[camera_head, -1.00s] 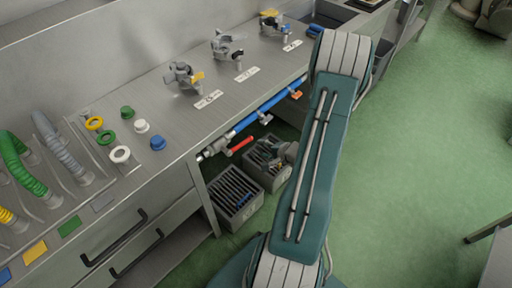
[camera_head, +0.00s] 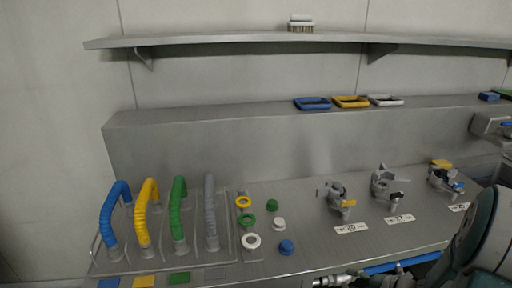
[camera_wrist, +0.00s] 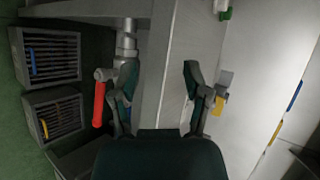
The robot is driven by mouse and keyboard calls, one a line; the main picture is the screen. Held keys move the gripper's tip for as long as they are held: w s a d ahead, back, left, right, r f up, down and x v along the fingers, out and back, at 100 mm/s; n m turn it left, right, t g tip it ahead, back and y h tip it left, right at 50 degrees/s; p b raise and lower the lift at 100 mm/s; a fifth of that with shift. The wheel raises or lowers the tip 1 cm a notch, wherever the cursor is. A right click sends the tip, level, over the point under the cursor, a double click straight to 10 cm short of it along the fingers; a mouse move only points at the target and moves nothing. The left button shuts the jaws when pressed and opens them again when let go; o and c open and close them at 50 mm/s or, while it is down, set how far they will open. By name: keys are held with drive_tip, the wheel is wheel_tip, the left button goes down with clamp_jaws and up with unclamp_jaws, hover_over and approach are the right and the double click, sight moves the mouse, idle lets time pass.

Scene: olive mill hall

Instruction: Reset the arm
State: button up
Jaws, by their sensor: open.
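My gripper (camera_wrist: 161,88) shows in the wrist view with its two fingers spread apart and nothing between them. The grey bench edge lies behind the gap. The left finger is in line with a red valve handle (camera_wrist: 99,104) on the pipe; whether it touches cannot be told. The right finger is near a fitting with a yellow tab (camera_wrist: 218,104). In the head view only part of my arm (camera_head: 484,238) shows, at the lower right corner; the gripper is not visible there.
The steel bench (camera_head: 320,262) carries several coloured hoses, caps and three numbered fittings. A ledge (camera_head: 220,118) holds coloured frames, and a shelf (camera_head: 220,40) above holds a brush (camera_head: 300,25). Crates (camera_wrist: 52,56) stand on the floor below.

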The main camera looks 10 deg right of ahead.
drive_tip(key=s+a+r+n+g+y, duration=0.1)
drive_tip(key=a+r+n+g, duration=0.35)
drive_tip(key=a+r, duration=0.35)
drive_tip(key=s+a+r+n+h, duration=0.7)
drive_tip(key=s+a+r+n, duration=0.1)
drive_tip(key=s+r, duration=0.4)
drive_tip(key=shift+s+a+r+h, duration=0.2)
drive_tip(key=shift+a+r+h, duration=0.1)
drive_tip(key=shift+a, duration=0.25)
drive_tip(key=shift+d+t, duration=0.1)
drive_tip(key=shift+t, duration=0.15)
